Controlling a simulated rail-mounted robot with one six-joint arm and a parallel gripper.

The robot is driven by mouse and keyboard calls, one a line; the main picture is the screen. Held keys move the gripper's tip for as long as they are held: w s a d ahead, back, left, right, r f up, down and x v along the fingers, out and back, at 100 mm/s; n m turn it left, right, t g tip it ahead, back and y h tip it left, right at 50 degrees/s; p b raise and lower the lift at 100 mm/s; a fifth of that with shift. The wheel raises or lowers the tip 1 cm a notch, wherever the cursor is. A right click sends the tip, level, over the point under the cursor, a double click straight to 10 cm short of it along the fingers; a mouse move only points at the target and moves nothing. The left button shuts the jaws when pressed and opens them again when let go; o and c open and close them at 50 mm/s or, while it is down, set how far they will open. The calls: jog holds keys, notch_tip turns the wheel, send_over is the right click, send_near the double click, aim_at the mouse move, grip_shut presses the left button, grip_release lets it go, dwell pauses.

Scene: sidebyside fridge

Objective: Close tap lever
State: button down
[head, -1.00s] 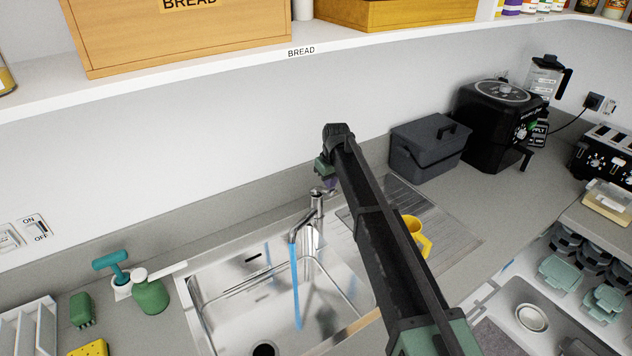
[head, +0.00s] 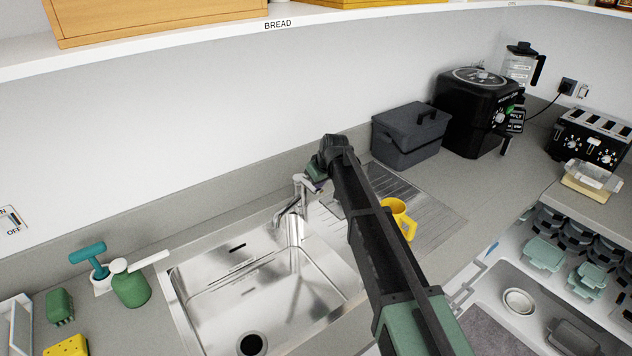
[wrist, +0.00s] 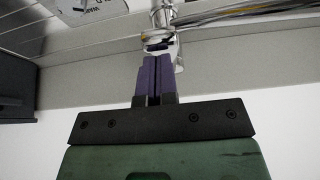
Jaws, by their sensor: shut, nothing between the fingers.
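The silver tap (head: 296,205) stands at the back of the steel sink (head: 262,280). No water runs from its spout. My gripper (head: 313,186) is at the top of the tap, beside the lever, and partly hides it. In the wrist view my gripper's two purple fingers (wrist: 155,62) are pressed together with nothing between them. Their tips reach to the chrome tap (wrist: 163,15); I cannot tell whether they touch it.
A yellow mug (head: 398,218) stands on the drainboard right of my arm. A dark grey bin (head: 410,138) is behind it. A green soap bottle (head: 130,286) and a teal-handled brush (head: 90,258) stand left of the sink. A shelf (head: 200,45) runs above.

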jog(key=r+p, duration=0.4)
jog(key=shift+w+a+r+p, duration=0.1)
jog(key=shift+w+r+p, duration=0.1)
jog(key=shift+r+p, duration=0.15)
jog(key=s+d+f+p+v, duration=0.1)
jog(key=p+v, duration=0.7)
jog(key=v, duration=0.2)
jog(key=s+d+f+m+g+h+b, duration=0.1)
jog(key=s+d+f+b, duration=0.3)
jog(key=s, duration=0.6)
jog(key=s+d+f+m+g+h+b, duration=0.1)
jog(key=s+d+f+m+b, duration=0.3)
jog(key=s+d, duration=0.5)
jog(key=s+d+f+m+g+h+b, duration=0.1)
jog(key=s+d+f+m+b, duration=0.2)
jog(key=s, duration=0.9)
jog(key=d+f+b, duration=0.2)
jog(key=d+f, duration=0.1)
jog(key=d, duration=0.1)
jog(key=shift+s+f+g, duration=0.25)
jog(key=shift+s+g, duration=0.05)
jog(key=shift+s, duration=0.05)
jog(key=shift+d, duration=0.15)
